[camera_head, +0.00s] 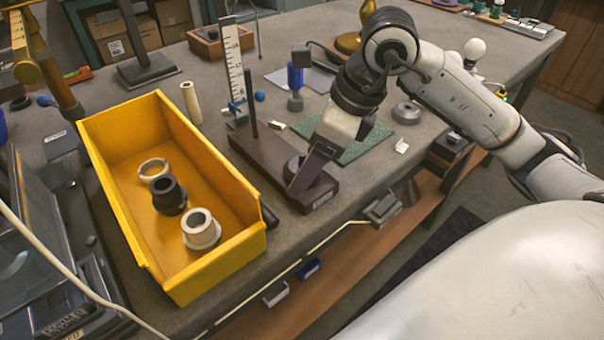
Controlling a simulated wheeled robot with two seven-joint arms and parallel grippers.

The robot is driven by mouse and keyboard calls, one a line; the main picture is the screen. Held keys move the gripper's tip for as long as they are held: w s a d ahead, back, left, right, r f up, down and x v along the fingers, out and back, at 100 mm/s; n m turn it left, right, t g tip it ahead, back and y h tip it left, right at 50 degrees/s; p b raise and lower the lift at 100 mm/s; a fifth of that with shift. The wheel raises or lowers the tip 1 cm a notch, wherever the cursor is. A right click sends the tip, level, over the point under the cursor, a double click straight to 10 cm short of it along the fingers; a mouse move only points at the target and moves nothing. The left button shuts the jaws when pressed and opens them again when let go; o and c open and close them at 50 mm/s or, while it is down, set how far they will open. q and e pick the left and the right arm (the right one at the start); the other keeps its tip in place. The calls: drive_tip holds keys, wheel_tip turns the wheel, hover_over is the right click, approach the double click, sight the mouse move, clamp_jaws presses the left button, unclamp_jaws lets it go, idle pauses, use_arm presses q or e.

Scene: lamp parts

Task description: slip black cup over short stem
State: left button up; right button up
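A black cup-like collar (168,196) stands in the yellow bin (212,283), between a thin pale ring (153,170) and a white collar (201,230). A dark brown base (262,152) sits on the bench right of the bin. A tall thin black stem (250,104) rises from its back end. A round dark part (326,187) sits at its front end, partly behind my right gripper (301,186). The gripper points down over this part; whether it touches or holds it is unclear. I cannot make out a short stem there. My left gripper is not visible.
A cream cylinder (191,102) stands behind the bin. A grey clamp-like part (383,207) is at the bench's front edge.

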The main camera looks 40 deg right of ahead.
drive_tip(key=shift+r, duration=0.1)
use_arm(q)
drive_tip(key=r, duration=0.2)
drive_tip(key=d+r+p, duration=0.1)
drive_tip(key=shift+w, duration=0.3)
use_arm(e)
drive_tip(key=v, duration=1)
drive_tip(key=shift+d+r, duration=0.1)
